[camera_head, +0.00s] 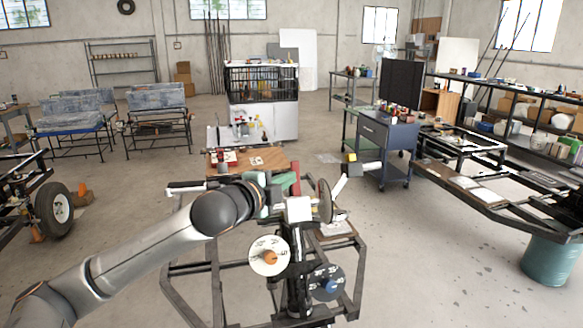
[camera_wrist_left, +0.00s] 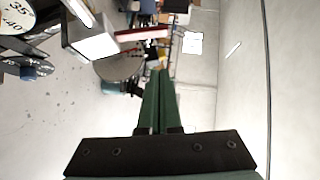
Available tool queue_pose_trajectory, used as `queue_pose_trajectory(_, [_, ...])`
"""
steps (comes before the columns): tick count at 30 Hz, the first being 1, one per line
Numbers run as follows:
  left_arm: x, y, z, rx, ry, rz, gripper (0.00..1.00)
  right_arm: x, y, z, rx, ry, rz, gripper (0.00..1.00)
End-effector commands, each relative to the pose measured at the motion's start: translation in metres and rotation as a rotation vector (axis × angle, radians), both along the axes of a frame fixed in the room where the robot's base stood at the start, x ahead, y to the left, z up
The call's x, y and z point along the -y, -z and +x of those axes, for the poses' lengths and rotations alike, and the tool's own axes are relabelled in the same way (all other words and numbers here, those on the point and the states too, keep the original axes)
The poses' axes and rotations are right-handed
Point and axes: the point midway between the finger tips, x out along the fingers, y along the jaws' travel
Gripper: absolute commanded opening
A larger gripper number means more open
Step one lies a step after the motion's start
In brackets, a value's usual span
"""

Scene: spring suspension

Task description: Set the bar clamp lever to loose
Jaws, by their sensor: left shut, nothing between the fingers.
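A dark upright stand with a white block (camera_head: 299,209) on top is in front of me. It carries a white dial with an orange centre (camera_head: 269,256) and a dark dial with a blue centre (camera_head: 326,284). A red bar (camera_head: 296,177) shows just behind the block, and a grey disc (camera_head: 325,201) is to its right. I cannot tell surely which part is the bar clamp lever. My left gripper (camera_head: 275,197) is beside the block on its left. In the left wrist view its green fingers (camera_wrist_left: 160,82) are shut and empty, apart from the block (camera_wrist_left: 93,40) and red bar (camera_wrist_left: 142,34).
A dark metal frame (camera_head: 357,272) surrounds the stand's base. A wooden-topped table (camera_head: 272,162) is behind it. A blue-grey tool cart (camera_head: 389,146) and a long dark frame (camera_head: 497,218) are to the right. Open floor (camera_head: 437,282) lies front right.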

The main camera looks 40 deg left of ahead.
Motion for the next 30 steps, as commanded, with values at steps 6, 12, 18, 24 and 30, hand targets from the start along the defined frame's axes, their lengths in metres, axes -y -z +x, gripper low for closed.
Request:
queue_pose_trajectory(6, [-0.002, 0.003, 0.039, 0.001, 0.000, -0.004, 0.00, 0.001, -0.009, -0.001, -0.003, 0.002, -0.001, 0.50])
queue_pose_trajectory(12, [-0.022, 0.011, 0.056, -0.001, -0.001, 0.001, 0.00, 0.001, -0.012, -0.001, -0.004, 0.003, -0.001, 0.50])
queue_pose_trajectory(18, [-0.031, 0.014, 0.063, -0.001, 0.000, 0.000, 0.00, 0.001, -0.013, -0.001, -0.004, 0.003, -0.001, 0.50])
queue_pose_trajectory(24, [-0.032, 0.015, 0.064, -0.001, 0.001, 0.001, 0.00, 0.001, -0.013, -0.001, -0.005, 0.003, -0.002, 0.50])
queue_pose_trajectory(30, [-0.032, 0.015, 0.064, -0.001, 0.001, 0.000, 0.00, 0.001, -0.014, -0.001, -0.005, 0.003, -0.001, 0.50])
